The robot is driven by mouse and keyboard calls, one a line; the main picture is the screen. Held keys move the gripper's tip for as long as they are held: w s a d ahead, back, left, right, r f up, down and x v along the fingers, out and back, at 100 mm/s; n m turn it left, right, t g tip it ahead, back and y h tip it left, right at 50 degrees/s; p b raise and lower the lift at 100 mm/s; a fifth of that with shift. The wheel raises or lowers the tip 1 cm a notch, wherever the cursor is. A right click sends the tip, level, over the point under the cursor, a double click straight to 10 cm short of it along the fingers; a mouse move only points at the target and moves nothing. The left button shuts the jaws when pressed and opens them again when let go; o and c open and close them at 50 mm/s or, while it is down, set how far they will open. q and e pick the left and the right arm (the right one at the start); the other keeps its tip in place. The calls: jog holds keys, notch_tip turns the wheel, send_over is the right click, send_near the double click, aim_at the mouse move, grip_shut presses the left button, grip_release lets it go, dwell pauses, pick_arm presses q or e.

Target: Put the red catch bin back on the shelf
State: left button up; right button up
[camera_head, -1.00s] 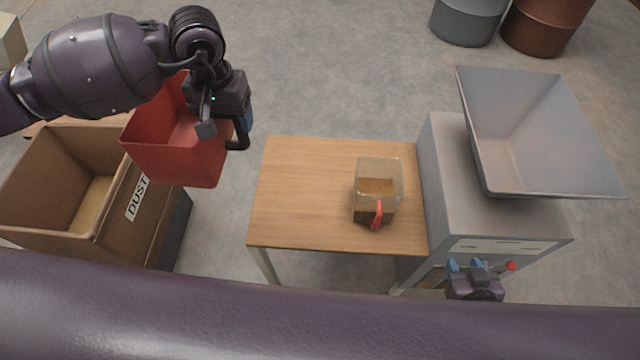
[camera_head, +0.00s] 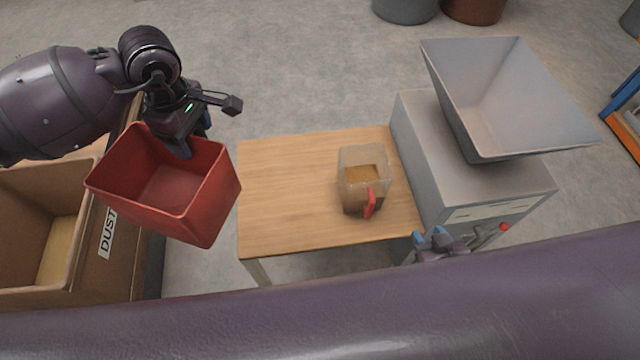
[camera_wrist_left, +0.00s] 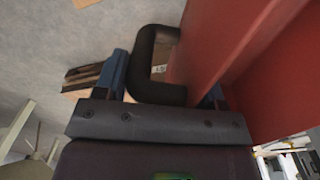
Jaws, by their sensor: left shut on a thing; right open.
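The red catch bin (camera_head: 205,205) hangs in the air at the left in the head view, its open top facing up and towards me; its visible inside looks empty. My left gripper (camera_head: 188,142) is at its far rim, shut on the bin. In the left wrist view, the bin's red wall (camera_wrist_left: 225,50) and black handle (camera_wrist_left: 152,65) lie between the blue fingers of my left gripper (camera_wrist_left: 165,88). My right gripper (camera_head: 432,238) is open and empty by the table's front right corner. Part of a blue and orange frame (camera_head: 622,118), perhaps the shelf, shows at the right edge.
A box marked DUST (camera_head: 108,235) stands under and left of the bin. A wooden table (camera_head: 285,190) holds a clear scoop-like container (camera_head: 362,170) with a red handle. A grey machine with a hopper (camera_head: 500,95) stands right of it. Two drums (camera_head: 405,8) stand behind; open floor lies between.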

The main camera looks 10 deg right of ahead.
pick_arm(q)
jog(key=n, duration=0.1)
jog(key=d+f+n, duration=0.1)
jog(key=n, duration=0.1)
jog(key=shift+w+d+f+b, duration=0.1)
jog(key=shift+w+f+b, duration=0.05)
jog(key=shift+b, duration=0.2)
jog(key=d+f+n+b, duration=0.3)
jog(key=d+f+n, duration=0.2)
jog(key=n, duration=0.9)
jog(key=d+f+n+b, duration=0.3)
jog(key=d+f+n, duration=0.2)
jog(key=n, duration=1)
jog(key=shift+g, duration=0.4)
jog(key=f+b, duration=0.1)
jog(key=f, duration=0.5)
jog(key=f+b, duration=0.2)
jog(key=f, duration=0.5)
jog(key=f+b, duration=0.1)
jog(key=f, duration=0.6)
jog(key=shift+w, duration=0.35)
jog(key=shift+r, duration=0.15)
pick_arm(e)
notch_tip(320, 180, down, 11)
jog(key=shift+a+r+g, duration=0.2)
jog(key=shift+a+g, duration=0.1)
jog(key=shift+g, duration=0.1)
